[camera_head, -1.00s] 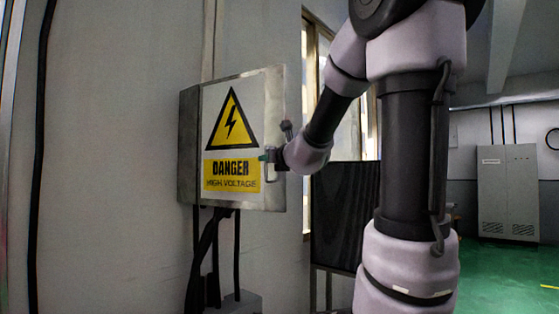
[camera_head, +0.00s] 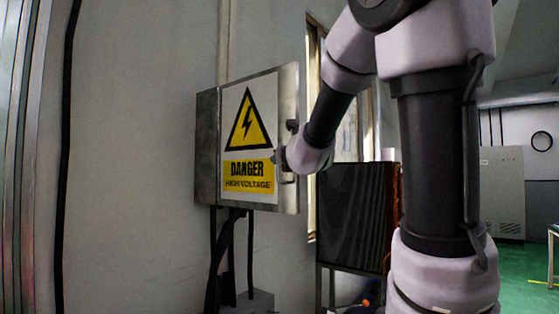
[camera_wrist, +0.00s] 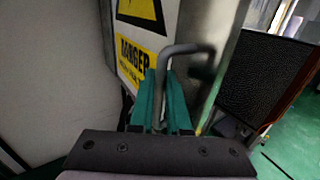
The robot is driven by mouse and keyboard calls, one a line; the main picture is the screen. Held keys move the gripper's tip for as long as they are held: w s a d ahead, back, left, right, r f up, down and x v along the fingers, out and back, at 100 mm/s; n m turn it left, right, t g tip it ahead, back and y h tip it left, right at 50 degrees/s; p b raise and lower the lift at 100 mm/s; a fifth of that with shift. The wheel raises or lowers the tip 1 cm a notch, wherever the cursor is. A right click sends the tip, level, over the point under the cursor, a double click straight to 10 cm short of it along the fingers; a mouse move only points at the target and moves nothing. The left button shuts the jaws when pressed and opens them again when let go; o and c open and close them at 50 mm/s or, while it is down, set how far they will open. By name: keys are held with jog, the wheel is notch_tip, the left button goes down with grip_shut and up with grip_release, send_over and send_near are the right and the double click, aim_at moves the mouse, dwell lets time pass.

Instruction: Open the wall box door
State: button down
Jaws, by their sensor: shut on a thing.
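The wall box (camera_head: 207,150) is a grey metal cabinet on the wall. Its door (camera_head: 289,100) carries a yellow "DANGER HIGH VOLTAGE" sign with a lightning triangle. The door looks swung out or nearly shut; the head view does not settle which. My gripper (camera_head: 280,160) is at the door's right edge. In the wrist view, the green fingers of my gripper (camera_wrist: 163,103) are shut on the grey bent door handle (camera_wrist: 183,49). The box's inside is hidden.
Black cables (camera_head: 228,262) hang below the box. A dark panel on a stand (camera_head: 345,220) stands right of the box, behind my arm. A grey cabinet (camera_head: 503,190) stands far right on open green floor.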

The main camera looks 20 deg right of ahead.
jog(key=c, duration=0.9)
grip_release()
jog(key=shift+w+a+r, duration=0.1)
jog(key=shift+a+r, duration=0.05)
jog(key=shift+a, duration=0.1)
jog(key=shift+d, duration=0.1)
jog(key=s, duration=1.1)
jog(key=shift+d, duration=0.15)
